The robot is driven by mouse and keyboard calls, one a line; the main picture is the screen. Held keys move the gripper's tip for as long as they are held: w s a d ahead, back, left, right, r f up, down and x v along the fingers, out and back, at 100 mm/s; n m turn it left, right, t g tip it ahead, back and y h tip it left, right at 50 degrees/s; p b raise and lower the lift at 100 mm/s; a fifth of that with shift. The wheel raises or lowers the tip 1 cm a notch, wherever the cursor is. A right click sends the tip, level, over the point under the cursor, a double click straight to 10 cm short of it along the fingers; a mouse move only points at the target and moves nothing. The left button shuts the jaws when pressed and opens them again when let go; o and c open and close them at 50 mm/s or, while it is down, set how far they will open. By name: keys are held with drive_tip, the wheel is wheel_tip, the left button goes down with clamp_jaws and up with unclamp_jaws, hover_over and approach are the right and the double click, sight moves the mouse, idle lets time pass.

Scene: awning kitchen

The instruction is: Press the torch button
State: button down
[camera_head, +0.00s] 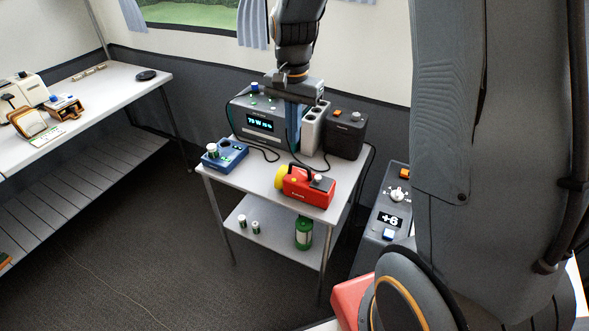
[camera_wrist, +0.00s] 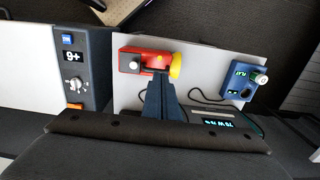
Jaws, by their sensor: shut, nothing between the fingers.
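The torch (camera_head: 302,190) is red with a yellow head and lies on the front of the small white table (camera_head: 262,180). A light button (camera_head: 318,178) sticks up from its top at the right end. The torch (camera_wrist: 148,57) and its button (camera_wrist: 134,64) also show in the wrist view. My gripper (camera_head: 293,145) points down above the table, behind the torch. In the wrist view my gripper (camera_wrist: 159,82) has its dark blue fingers together with nothing between them. Their tips overlap the torch's lower edge in the picture; I cannot tell the exact height gap.
A grey unit with a lit display (camera_head: 260,123), a light slotted block (camera_head: 314,128) and a dark box (camera_head: 346,134) stand behind the torch. A blue device (camera_head: 226,155) is at left, with cables across the table. A control panel (camera_head: 390,215) is at right.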

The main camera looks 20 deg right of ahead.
sight(294, 181)
wheel_tip(294, 181, down, 14)
drive_tip(key=p, duration=0.3)
idle(0.5)
drive_tip(key=shift+f, duration=0.65)
drive_tip(key=shift+s+f, duration=0.2)
drive_tip(key=shift+s, duration=0.15)
drive_tip(key=shift+w+r+p, duration=0.15)
drive_tip(key=shift+r+p, duration=0.2)
drive_tip(key=shift+r, duration=0.15)
wheel_tip(294, 181, up, 14)
drive_tip(key=shift+w, duration=0.2)
